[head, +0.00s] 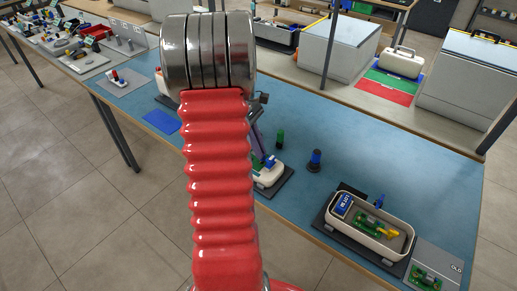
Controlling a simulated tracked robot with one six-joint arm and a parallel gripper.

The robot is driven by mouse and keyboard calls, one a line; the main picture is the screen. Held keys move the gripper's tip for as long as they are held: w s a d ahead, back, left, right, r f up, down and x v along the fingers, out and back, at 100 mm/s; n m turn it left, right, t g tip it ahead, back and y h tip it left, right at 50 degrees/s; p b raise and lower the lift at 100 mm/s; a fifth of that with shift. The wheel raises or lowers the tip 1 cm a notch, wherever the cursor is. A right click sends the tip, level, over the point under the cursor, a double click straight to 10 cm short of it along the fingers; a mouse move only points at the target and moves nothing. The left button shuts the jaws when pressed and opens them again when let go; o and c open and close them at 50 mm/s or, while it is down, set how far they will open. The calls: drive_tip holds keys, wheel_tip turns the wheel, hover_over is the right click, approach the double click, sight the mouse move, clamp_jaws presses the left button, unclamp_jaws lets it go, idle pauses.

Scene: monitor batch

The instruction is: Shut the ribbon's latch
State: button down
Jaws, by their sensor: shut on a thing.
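My red ribbed arm and its metal joint fill the middle of the head view and hide my gripper. A dark part and a slim purplish part show just right of the arm, and I cannot tell what they are. Below them, a white housing (268,177) with some green and blue inside sits on a dark mat, its left part hidden by my arm. An open cream housing (398,243) at the right holds a green board (368,222) and a yellow piece (387,231). I cannot make out a ribbon or latch.
A dark blue-topped cylinder (315,161) and a green bottle (280,139) stand on the blue bench (350,140). A tray marked OLD (448,262) holds a green board at the front right. A blue mat (162,121) lies left. The bench's middle right is clear.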

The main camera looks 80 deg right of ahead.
drive_tip(key=shift+m, duration=0.4)
drive_tip(key=c, duration=2.2)
unclamp_jaws()
drive_tip(key=shift+o, duration=0.2)
drive_tip(key=shift+d+r, duration=0.1)
drive_tip(key=v, duration=1.3)
drive_tip(key=shift+d+r, duration=0.2)
drive_tip(key=shift+r, duration=0.05)
